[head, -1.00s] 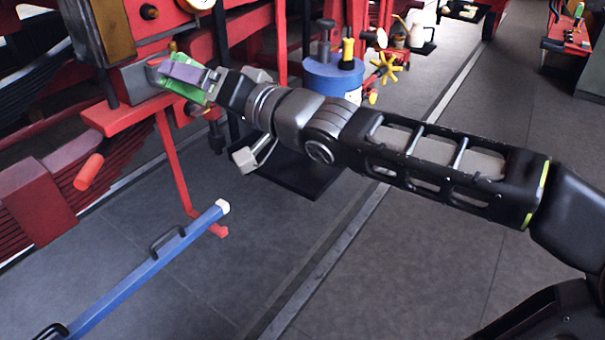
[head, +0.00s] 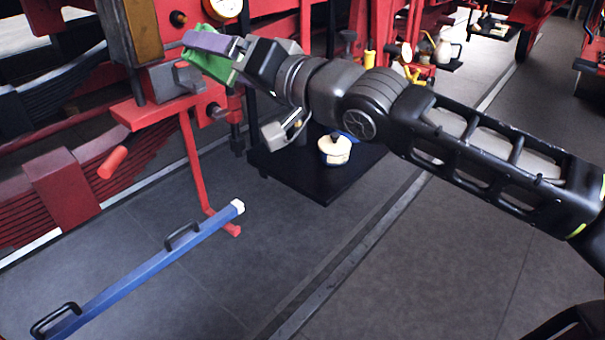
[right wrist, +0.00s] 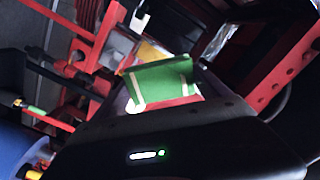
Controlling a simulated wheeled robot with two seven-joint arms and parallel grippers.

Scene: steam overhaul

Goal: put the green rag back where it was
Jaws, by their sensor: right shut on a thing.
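The green rag (head: 207,62) is in the jaws of my right gripper (head: 212,46), at the upper left of the head view. It hangs beneath the purple-grey fingers, in front of the red machine and above a grey block (head: 172,82) on a red bracket. In the right wrist view the rag (right wrist: 163,82) shows green with pale stripes, beyond the dark gripper body. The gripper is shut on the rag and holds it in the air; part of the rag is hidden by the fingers. My left gripper is not in view.
A black platform (head: 290,172) with a cream-topped blue tin (head: 335,150) is under my right arm. A round gauge (head: 222,9) is just above the gripper.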

